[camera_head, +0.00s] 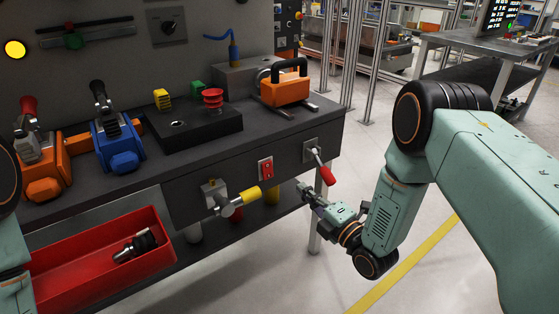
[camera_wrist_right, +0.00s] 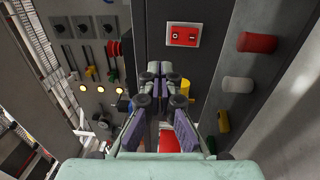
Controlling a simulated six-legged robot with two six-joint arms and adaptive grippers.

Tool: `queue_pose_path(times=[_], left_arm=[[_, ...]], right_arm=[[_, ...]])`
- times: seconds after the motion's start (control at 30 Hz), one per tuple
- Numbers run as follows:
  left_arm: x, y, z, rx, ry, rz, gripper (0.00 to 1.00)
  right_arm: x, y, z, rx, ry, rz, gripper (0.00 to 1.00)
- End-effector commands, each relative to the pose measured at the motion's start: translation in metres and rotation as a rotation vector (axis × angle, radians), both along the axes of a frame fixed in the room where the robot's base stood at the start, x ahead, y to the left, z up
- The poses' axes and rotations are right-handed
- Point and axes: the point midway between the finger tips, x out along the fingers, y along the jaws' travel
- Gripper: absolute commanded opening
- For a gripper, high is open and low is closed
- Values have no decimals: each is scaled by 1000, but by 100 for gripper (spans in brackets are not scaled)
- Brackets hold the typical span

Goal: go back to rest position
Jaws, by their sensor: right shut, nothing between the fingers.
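My right gripper (camera_head: 306,192) is at the front of the drive unit bench, close to the red-handled lever (camera_head: 325,172) on its front face. In the right wrist view its fingers (camera_wrist_right: 157,72) are together with nothing between them. Part of a red handle (camera_wrist_right: 169,140) shows below and behind the fingers there. I cannot tell whether the gripper touches the lever. Only a part of my left arm shows at the left edge of the head view, and its gripper is out of view.
The bench front carries a red switch (camera_head: 266,169) and a yellow-handled valve (camera_head: 236,200). On top are orange and blue units (camera_head: 118,146), a black block (camera_head: 190,132) and an orange carrier (camera_head: 284,88). A red bin (camera_head: 100,262) is at lower left.

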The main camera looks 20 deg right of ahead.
Motion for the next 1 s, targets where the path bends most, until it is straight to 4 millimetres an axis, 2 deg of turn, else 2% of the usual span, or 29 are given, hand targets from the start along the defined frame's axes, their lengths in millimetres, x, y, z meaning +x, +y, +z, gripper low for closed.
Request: queue_pose_path(times=[0.13, 0.23, 0.37, 0.47, 0.57, 0.67, 0.73, 0.87, 0.9, 1.0], left_arm=[[0, 0, 0, 0, 1, 0, 53], [0, 0, 0, 0, 1, 0, 53], [0, 0, 0, 0, 0, 0, 53], [0, 0, 1, 0, 0, 0, 53], [0, 0, 2, 0, 0, 0, 53], [0, 0, 4, 0, 0, 0, 53], [0, 0, 5, 0, 0, 0, 53], [0, 0, 8, 0, 0, 0, 53], [0, 0, 9, 0, 0, 0, 53], [0, 0, 12, 0, 0, 0, 53]], right_arm=[[0, 0, -1, 42, 22, 4, 0], [1, -2, -13, 148, 119, -3, 0], [-14, -8, -52, 366, 370, -78, 0], [-41, -10, -88, 542, 589, -179, 0], [-78, -11, -122, 721, 806, -319, 0], [-129, -9, -152, 888, 1014, -503, 0], [-171, -9, -168, 997, 1147, -659, 0], [-255, -7, -182, 1141, 1337, -978, 0], [-281, -7, -182, 1167, 1378, -1075, 0], [-336, -7, -177, 1196, 1451, -1284, 0]])
